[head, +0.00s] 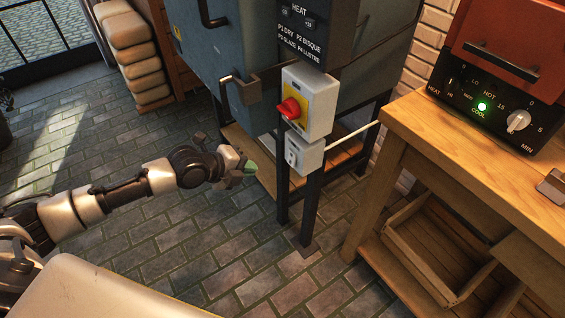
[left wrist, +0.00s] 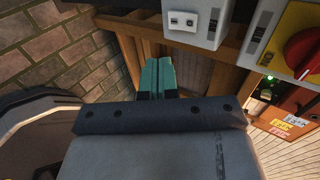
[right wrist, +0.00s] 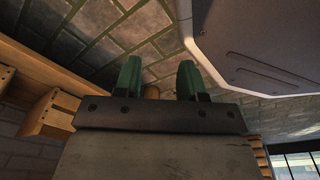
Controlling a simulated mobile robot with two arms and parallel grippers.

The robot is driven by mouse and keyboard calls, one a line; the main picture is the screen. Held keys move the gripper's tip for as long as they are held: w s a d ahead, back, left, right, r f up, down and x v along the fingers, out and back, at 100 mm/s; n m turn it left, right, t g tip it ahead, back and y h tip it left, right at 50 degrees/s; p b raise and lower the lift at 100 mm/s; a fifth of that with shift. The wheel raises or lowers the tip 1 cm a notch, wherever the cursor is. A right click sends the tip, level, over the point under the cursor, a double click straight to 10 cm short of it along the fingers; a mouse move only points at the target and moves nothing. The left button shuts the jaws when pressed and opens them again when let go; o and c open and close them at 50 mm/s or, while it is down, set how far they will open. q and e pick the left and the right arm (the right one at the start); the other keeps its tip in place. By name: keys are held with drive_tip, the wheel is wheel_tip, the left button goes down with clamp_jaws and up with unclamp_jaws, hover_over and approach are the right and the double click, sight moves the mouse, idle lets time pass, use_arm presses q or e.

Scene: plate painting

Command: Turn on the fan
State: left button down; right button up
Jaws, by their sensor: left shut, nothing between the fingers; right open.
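No fan is identifiable in any view. A grey box with a red rotary knob on a yellow plate (head: 291,107) is on the dark kiln stand. Below it is a smaller grey switch box (head: 304,157); its pale switch (left wrist: 182,20) shows at the top of the left wrist view. The red knob (left wrist: 304,50) is at that view's right edge. My left gripper (head: 249,168) is shut and empty, its green fingertips together (left wrist: 152,74), left of the small box and apart from it. My right gripper (right wrist: 157,78) is open and empty; it is outside the head view.
The blue-grey kiln (head: 220,50) stands behind the boxes. A wooden bench (head: 440,130) at right carries an orange oven with a black control panel (head: 490,110), lit green. A wooden crate (head: 440,255) is below. Stacked sacks (head: 130,45) stand at back left. The brick floor is open.

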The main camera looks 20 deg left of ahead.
sight(290, 163)
use_arm(q)
drive_tip(key=x, duration=0.3)
drive_tip(key=r+x, duration=0.1)
drive_tip(key=x, duration=0.6)
drive_tip(key=shift+w+d+b, duration=0.4)
drive_tip(key=shift+w, duration=0.15)
drive_tip(key=shift+w+d+f, duration=0.1)
drive_tip(key=shift+w+d, duration=0.15)
drive_tip(key=shift+w, duration=0.05)
use_arm(e)
drive_tip(key=shift+w+a+r, duration=0.15)
drive_tip(key=shift+w+r, duration=0.9)
drive_tip(key=shift+w, duration=0.15)
drive_tip(key=shift+f, duration=0.1)
